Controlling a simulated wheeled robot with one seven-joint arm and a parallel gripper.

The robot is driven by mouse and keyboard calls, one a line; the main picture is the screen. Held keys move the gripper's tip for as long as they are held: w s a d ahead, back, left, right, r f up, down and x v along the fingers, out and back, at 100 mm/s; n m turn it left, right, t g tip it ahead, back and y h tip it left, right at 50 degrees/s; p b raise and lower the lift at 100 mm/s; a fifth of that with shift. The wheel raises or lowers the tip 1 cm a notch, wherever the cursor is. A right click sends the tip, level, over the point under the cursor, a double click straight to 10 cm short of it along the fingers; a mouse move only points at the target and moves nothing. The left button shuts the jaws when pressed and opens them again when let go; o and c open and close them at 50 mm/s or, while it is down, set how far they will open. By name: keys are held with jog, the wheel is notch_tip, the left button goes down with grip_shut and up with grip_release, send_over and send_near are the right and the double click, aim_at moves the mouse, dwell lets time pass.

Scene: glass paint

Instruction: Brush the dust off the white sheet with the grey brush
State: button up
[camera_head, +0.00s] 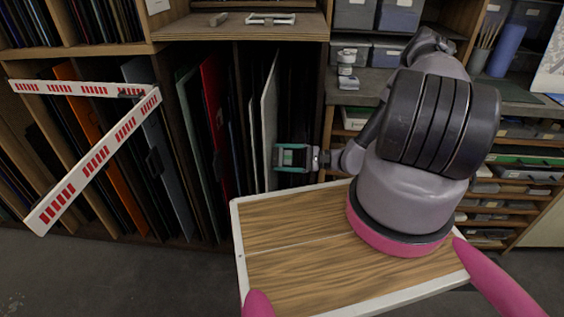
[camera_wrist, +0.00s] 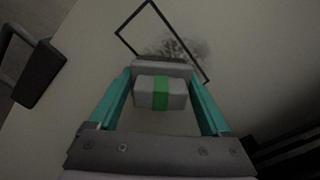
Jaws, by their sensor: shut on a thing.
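My gripper (camera_head: 291,157) is in front of the upright rack, just right of a pale upright sheet (camera_head: 270,115), probably the white sheet. In the wrist view, my gripper (camera_wrist: 160,88) has teal fingers shut on the grey brush (camera_wrist: 146,92), a grey block with a green band. A darker grey strip shows at its far side. Beyond it is the white sheet (camera_wrist: 85,80), dim in shadow. A dark smudge of dust (camera_wrist: 183,47) lies on it, partly inside a thin dark rectangular outline (camera_wrist: 132,17). I cannot tell whether the brush touches the sheet.
Upright panels fill the rack, including a red one (camera_head: 215,110) and an orange one (camera_head: 90,125). A red-and-white striped bar (camera_head: 110,145) juts out at left. A wooden shelf top (camera_head: 240,27) is above. A dark handle-like thing (camera_wrist: 40,72) is at left in the wrist view.

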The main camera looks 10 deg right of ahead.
aim_at(281, 162)
jog(key=shift+w+d+r, duration=0.85)
jog(key=shift+w+r, duration=0.25)
jog(key=shift+w, duration=1.6)
jog(key=shift+s+a+f, duration=0.1)
jog(key=shift+s+a, duration=0.15)
jog(key=shift+s, duration=0.55)
jog(key=shift+s+a+f, duration=0.1)
jog(key=shift+s+a, duration=0.2)
jog(key=shift+s, duration=0.5)
jog(key=shift+s+a, duration=0.25)
jog(key=shift+s, duration=0.55)
jog(key=shift+s+a, duration=0.35)
jog(key=shift+s, duration=0.45)
jog(key=shift+s+a, duration=0.35)
jog(key=shift+s, duration=0.45)
jog(key=shift+r, duration=1)
jog(key=shift+w+d+f, duration=0.1)
jog(key=shift+w+d, duration=0.15)
jog(key=shift+w, duration=0.4)
jog(key=shift+w+d+r, duration=0.1)
jog(key=shift+w+d, duration=0.2)
jog(key=shift+w, duration=0.35)
jog(key=shift+w+d+f, duration=0.1)
jog(key=shift+w+d, duration=0.15)
jog(key=shift+w, duration=0.4)
jog(key=w, duration=0.2)
jog(key=w+d, duration=0.1)
jog(key=shift+w, duration=0.4)
jog(key=shift+d, duration=0.1)
